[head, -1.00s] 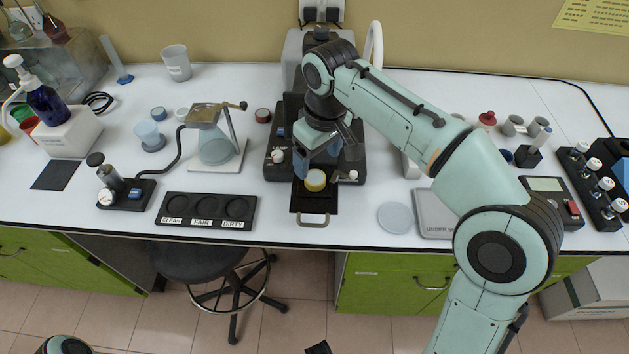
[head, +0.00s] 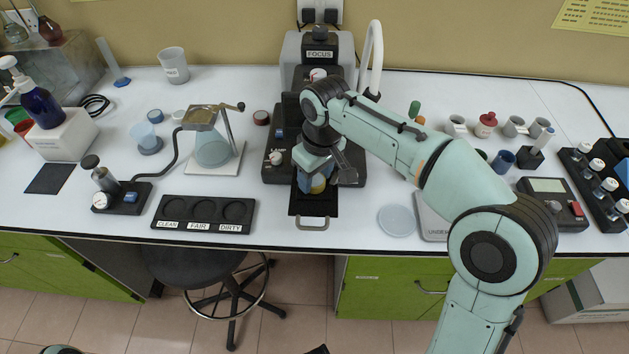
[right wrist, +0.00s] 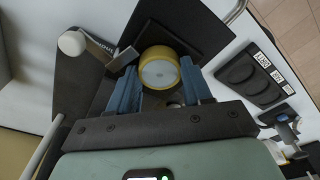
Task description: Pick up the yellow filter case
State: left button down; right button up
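The yellow filter case (head: 318,184), a short round case with a pale disc face, sits on the black slide-out tray (head: 314,207) at the front of the microscope-like device. In the head view it is partly hidden by my right gripper (head: 315,174). The case also shows in the right wrist view (right wrist: 159,72), between the blue fingertips of my right gripper (right wrist: 158,82). The fingers stand apart, one on each side of the case, with no clear grip on it. My left gripper is not in view.
The device marked FOCUS (head: 320,54) rises right behind my right gripper. A black tray marked CLEAN, FAIR, DIRTY (head: 204,226) lies to the left. A pale round disc (head: 397,220) lies to the right. A metal stand with a flask (head: 214,145) is further left.

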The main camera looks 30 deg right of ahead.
jog(key=shift+c, duration=1)
